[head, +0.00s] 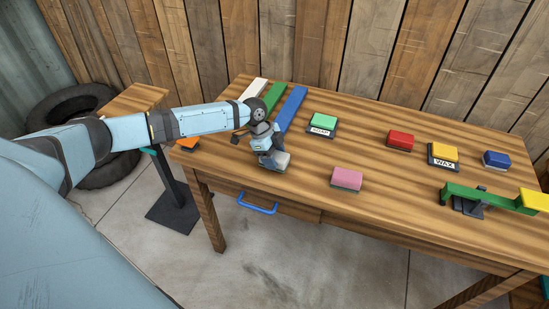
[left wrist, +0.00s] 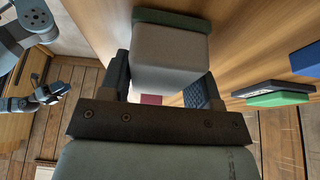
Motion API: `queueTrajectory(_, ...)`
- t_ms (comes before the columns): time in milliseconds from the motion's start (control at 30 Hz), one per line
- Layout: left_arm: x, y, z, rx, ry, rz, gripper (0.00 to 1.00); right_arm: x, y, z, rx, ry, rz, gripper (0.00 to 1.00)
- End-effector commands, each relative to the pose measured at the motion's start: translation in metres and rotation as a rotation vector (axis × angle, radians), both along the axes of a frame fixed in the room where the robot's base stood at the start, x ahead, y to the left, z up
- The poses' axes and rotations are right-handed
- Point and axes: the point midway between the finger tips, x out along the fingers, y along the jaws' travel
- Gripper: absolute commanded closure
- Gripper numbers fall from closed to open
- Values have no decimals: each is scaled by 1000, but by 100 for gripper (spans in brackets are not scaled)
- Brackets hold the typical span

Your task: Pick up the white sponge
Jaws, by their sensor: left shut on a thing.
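The white sponge (head: 281,160), a pale block with a dark green layer, is near the front left of the wooden table (head: 345,205). My left gripper (head: 272,156) points down over it and is shut on it. In the left wrist view the sponge (left wrist: 172,60) sits between the two dark fingers (left wrist: 165,92), with its green layer at the far side. I cannot tell whether it touches the tabletop. An arm with a dark gripper (left wrist: 52,95), which seems to be my right one, shows small at the left of the wrist view; its jaws are unclear.
A pink sponge (head: 346,178) lies to the right. Behind are a green sponge on a labelled plate (head: 322,121), a red one (head: 400,141), a yellow one by WAX (head: 443,152) and a blue one (head: 496,159). A green-and-yellow beam (head: 487,198) stands at right. Coloured strips (head: 291,108) lie behind my gripper.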

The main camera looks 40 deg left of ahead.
Motion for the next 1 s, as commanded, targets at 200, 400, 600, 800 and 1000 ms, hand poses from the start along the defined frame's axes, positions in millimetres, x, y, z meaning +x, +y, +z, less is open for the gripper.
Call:
queueTrajectory(200,1,0,42,-1,-6,-1,66,0,-1,2,-1,-1,0,57)
queueTrajectory(400,1,0,101,-1,-5,-1,66,0,-1,4,-4,-3,1,57)
queueTrajectory(600,1,0,153,-1,-5,0,66,0,-1,5,-6,-5,2,57)
queueTrajectory(800,1,0,185,-1,-2,0,66,0,-2,5,-8,-5,2,57)
queueTrajectory(1000,1,0,196,-1,-1,0,66,0,-2,5,-8,-6,4,57)
